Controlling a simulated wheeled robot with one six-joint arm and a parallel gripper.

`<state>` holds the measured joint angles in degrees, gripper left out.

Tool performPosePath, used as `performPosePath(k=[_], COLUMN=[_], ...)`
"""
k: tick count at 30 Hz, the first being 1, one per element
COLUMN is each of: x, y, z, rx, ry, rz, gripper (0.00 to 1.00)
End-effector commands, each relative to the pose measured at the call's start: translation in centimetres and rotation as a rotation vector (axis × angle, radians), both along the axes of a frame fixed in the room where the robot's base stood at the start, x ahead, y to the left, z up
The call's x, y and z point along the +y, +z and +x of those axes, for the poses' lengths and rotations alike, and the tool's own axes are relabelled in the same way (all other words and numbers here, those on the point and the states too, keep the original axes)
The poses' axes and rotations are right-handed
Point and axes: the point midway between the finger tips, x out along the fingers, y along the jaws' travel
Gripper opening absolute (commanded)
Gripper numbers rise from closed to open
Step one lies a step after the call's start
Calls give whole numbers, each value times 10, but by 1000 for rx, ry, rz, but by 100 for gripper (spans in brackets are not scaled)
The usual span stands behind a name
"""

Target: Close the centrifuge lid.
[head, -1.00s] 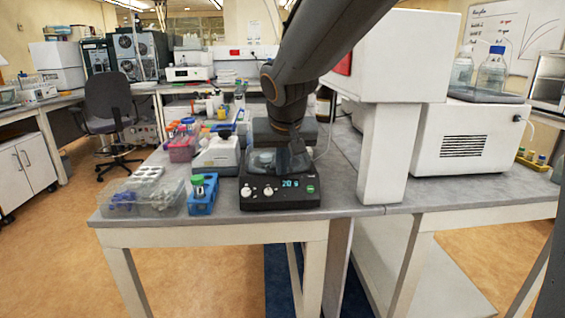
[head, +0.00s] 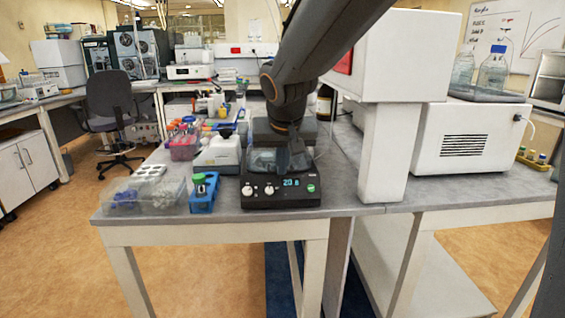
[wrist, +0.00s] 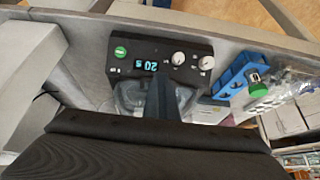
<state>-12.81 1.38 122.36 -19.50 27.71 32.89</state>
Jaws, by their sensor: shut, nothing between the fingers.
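The centrifuge (head: 281,190) is a black unit near the front edge of the bench, with white knobs, a green button and a lit display. In the wrist view its control panel (wrist: 160,60) shows upside down, with the clear bowl behind it. A dark lid part (head: 263,130) shows on both sides of my arm, above and behind the bowl. My arm hides its middle, so its exact angle is unclear. My gripper (head: 287,165) points down in front of the lid, over the clear bowl. In the wrist view the gripper (wrist: 160,85) is shut and empty; contact cannot be told.
A blue tube rack (head: 202,196) and a clear bin (head: 145,197) stand to the left. A white instrument (head: 217,155) sits left of the centrifuge. A large white machine (head: 393,60) stands close on the right. A bare bench strip (head: 345,200) lies right of the centrifuge.

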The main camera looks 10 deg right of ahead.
Motion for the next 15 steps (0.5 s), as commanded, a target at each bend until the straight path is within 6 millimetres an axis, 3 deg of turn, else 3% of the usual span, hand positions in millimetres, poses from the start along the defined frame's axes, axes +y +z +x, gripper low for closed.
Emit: performPosePath(k=[6,15], x=[-1,4], y=[40,27], z=[1,-57], rx=[-18,-23], ry=[2,3], rz=[3,2], gripper=[0,0])
